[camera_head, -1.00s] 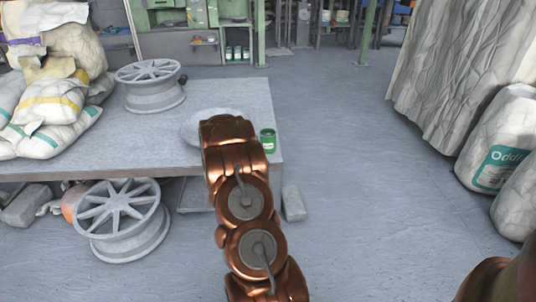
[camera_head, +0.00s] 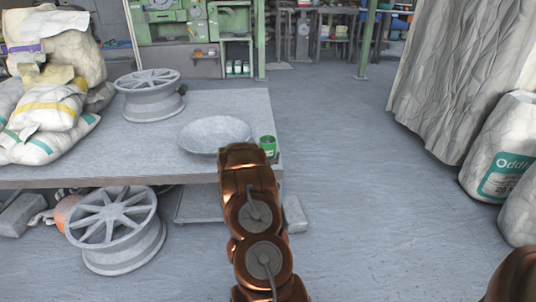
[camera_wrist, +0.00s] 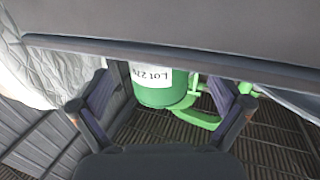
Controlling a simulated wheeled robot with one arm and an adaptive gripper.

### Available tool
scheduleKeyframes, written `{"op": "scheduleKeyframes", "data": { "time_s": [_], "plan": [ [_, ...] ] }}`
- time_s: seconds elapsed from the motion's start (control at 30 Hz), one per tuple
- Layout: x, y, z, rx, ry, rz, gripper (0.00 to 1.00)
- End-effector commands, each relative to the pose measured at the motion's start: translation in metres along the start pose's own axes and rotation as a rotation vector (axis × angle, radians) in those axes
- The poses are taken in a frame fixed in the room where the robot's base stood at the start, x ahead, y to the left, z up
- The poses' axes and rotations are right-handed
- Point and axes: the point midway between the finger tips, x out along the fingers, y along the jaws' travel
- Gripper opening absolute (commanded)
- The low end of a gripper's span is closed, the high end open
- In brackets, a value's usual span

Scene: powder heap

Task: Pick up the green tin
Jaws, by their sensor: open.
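The green tin (camera_head: 268,146) stands upright near the right edge of the grey table (camera_head: 120,165), beside a shallow grey bowl (camera_head: 214,133). In the wrist view a green tin with a white lot label (camera_wrist: 160,88) appears upside down. A dark-edged grey surface hides one end of it. My gripper (camera_wrist: 168,84) is open, with its two fingers apart on either side of the tin in that picture. I cannot tell how much distance lies between them. In the head view my own arm hides the gripper and covers part of the table's front edge.
A wheel rim (camera_head: 150,94) and stacked sacks (camera_head: 52,105) are on the table. Another rim (camera_head: 116,228) and a grey block (camera_head: 294,214) are on the floor. A draped sheet (camera_head: 450,75) and white sacks (camera_head: 500,160) stand at the right. The floor between is clear.

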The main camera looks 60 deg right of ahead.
Motion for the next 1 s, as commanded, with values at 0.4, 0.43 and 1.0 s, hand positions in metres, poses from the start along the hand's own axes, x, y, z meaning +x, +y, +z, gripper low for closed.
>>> {"op": "scheduleKeyframes", "data": {
  "time_s": [0.4,0.43,1.0],
  "plan": [
    [0.028,0.001,0.002,-0.001,0.000,0.000,1.00],
    [0.027,0.001,0.002,-0.001,0.000,0.001,1.00],
    [0.027,0.001,0.002,-0.001,-0.001,0.001,0.47]
  ]
}}
